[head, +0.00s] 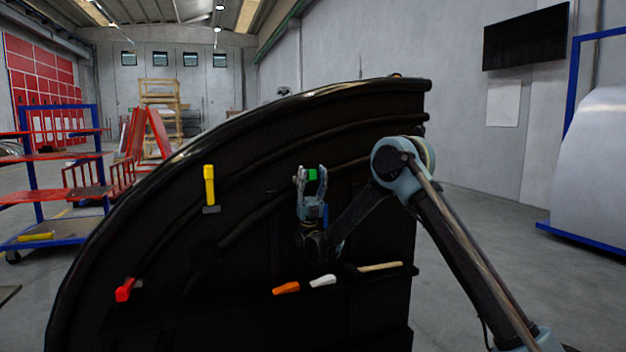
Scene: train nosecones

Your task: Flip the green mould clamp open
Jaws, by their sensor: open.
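The green mould clamp (312,174) is on the dark curved mould (150,260), in the upper middle of the head view. Only its small green part shows; the rest is hidden behind my gripper. My gripper (312,172) points up at the clamp with its fingers apart, one on either side of the green part in the picture. I cannot tell whether the fingers touch it. A yellow clamp (209,185) stands upright on the mould to the left. A red clamp (125,290) sits lower left, tilted.
A ledge on the mould holds an orange-handled tool (286,288), a white-handled tool (323,281) and a wooden-handled tool (380,267). A blue and red rack (35,180) stands at left. The floor at right (490,230) is clear.

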